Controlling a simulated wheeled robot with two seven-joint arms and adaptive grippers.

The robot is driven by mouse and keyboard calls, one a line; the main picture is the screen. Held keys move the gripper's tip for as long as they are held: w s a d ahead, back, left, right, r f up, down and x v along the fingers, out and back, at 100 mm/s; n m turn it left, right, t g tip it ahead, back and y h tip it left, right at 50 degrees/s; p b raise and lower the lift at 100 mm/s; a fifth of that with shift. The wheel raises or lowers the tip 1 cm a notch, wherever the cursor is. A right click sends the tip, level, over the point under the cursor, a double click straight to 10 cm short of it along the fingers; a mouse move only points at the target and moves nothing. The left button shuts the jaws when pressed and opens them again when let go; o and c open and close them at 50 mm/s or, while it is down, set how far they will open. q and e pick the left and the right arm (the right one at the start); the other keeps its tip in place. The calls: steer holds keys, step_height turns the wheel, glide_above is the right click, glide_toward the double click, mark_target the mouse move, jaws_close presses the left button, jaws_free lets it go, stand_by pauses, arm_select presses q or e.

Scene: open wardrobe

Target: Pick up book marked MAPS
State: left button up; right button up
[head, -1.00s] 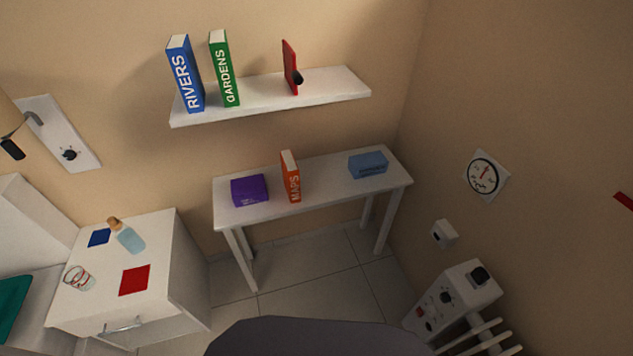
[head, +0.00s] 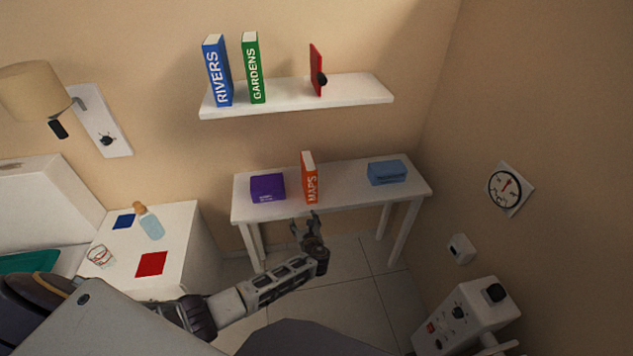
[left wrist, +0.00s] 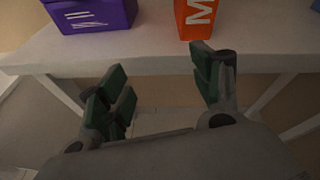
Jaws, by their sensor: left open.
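The orange book marked MAPS (head: 309,180) stands upright on the white table (head: 345,197) against the wall. In the left wrist view the lower part of the MAPS book (left wrist: 195,18) shows at the top, right of centre. My left gripper (head: 306,222) is just in front of the table's front edge, below the book. In the left wrist view my left gripper (left wrist: 160,85) is open and empty, its green-padded fingers apart, with the table edge beyond them. The book is apart from the fingers. My right gripper is not in view.
A purple box (head: 267,188) is left of the book and a blue box (head: 386,172) is right of it on the table. A white shelf (head: 290,100) above holds the RIVERS book (head: 218,72), GARDENS book (head: 253,68) and a red item (head: 316,70).

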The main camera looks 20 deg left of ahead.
mark_target(309, 178)
arm_select(q)
steer(key=w+d+r+m+t+y, duration=0.1)
steer(key=w+r, duration=0.1)
steer(key=r, duration=0.4)
steer(key=w+d+r+m+t+y, duration=0.1)
steer(key=w+d+r+t, duration=0.1)
steer(key=r, duration=0.4)
steer(key=shift+w+r+m, duration=0.15)
steer(key=shift+r+m, duration=0.1)
steer(key=shift+m, duration=0.15)
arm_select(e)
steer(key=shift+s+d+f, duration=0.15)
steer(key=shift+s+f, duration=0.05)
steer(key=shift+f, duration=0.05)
arm_select(q)
steer(key=shift+w, duration=0.1)
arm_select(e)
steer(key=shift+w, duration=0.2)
